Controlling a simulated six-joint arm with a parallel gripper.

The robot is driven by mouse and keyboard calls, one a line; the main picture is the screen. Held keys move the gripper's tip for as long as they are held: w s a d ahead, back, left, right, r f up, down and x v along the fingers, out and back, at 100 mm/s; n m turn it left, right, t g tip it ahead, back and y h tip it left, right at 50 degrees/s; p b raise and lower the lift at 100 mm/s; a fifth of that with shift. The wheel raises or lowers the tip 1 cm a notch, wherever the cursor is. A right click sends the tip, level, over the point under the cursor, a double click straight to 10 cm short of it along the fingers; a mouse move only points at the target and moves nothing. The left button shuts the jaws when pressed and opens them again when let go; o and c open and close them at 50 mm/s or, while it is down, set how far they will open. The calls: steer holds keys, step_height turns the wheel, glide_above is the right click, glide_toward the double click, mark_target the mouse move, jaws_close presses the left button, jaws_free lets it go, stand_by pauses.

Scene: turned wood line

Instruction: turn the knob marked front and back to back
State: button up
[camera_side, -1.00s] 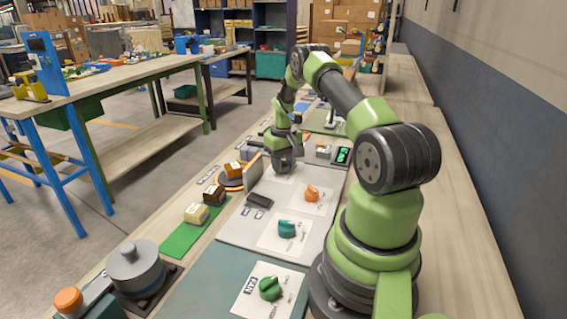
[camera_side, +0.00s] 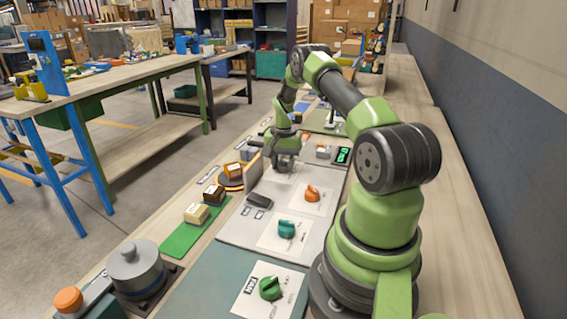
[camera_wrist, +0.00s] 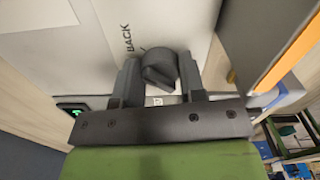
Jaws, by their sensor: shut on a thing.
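The knob (camera_wrist: 159,69) is dark grey and round with a raised grip bar. It sits on a pale plate (camera_wrist: 175,22) where the word BACK (camera_wrist: 127,38) can be read; the other marking is hidden. My gripper (camera_wrist: 158,82) has one finger on each side of the knob and is shut on it. In the side view my gripper (camera_side: 285,166) is low over the far part of the light grey panel (camera_side: 238,226), pointing down. It hides the knob there.
An orange knob (camera_side: 312,193), a teal knob (camera_side: 287,229) and a green knob (camera_side: 270,288) stand in a row towards the camera. A upright wooden board (camera_side: 254,174) is close left of my gripper. A small green-lit display (camera_side: 343,155) is to its right.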

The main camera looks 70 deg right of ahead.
mark_target(284, 160)
steer(key=shift+m, duration=0.3)
steer(key=o, duration=0.9)
step_height(284, 160, up, 10)
steer(key=shift+r, duration=0.1)
stand_by(0.4)
